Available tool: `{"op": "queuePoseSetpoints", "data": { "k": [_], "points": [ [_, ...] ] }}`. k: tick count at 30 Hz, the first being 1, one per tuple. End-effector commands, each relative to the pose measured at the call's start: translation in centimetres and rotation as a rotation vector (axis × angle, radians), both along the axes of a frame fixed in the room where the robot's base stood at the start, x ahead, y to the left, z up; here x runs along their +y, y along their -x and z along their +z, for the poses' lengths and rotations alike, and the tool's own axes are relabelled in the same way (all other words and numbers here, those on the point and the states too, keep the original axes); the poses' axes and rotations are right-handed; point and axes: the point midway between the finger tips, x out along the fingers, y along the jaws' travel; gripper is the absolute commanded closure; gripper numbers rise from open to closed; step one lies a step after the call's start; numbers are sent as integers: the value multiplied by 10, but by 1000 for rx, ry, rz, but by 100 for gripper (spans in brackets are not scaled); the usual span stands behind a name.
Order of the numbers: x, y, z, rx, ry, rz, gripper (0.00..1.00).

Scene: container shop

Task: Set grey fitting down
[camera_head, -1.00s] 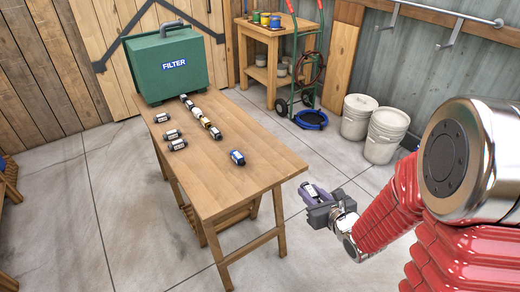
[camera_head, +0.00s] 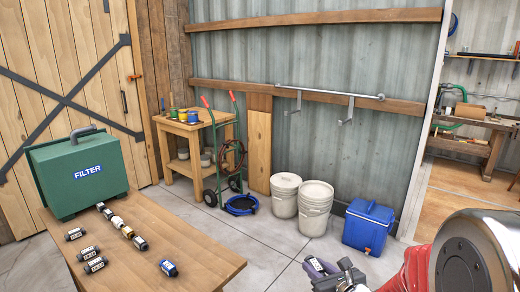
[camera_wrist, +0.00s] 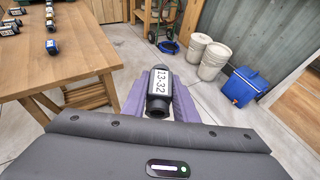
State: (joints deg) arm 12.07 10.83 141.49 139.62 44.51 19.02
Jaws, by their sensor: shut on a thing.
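My gripper (camera_wrist: 159,108) is shut on a dark grey fitting (camera_wrist: 159,83) with a white label reading "13-32". The fitting sits between the purple fingers, held in the air off the right side of the wooden table. In the head view my gripper (camera_head: 322,275) is at the bottom right of centre, apart from the table (camera_head: 205,258). Several similar fittings lie on the table: a row running from the green FILTER case (camera_head: 80,172), dark ones (camera_head: 88,253) on the left, and a blue-banded one (camera_head: 169,267) alone on the right.
Two white buckets (camera_head: 315,207), a blue cooler (camera_head: 368,226) and a coiled blue hose (camera_head: 241,205) stand on the floor beyond. A hand truck (camera_head: 222,150) leans by a small wooden bench (camera_head: 190,135). The table's right part is bare.

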Motion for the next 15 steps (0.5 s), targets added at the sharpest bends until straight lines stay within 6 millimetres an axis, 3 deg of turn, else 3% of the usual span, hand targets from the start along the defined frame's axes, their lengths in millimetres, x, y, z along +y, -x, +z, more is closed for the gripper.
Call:
{"op": "queuePoseSetpoints", "data": {
  "k": [15],
  "points": [
    [1, 2, -8, 2, -2, -2, 96]
  ]
}}
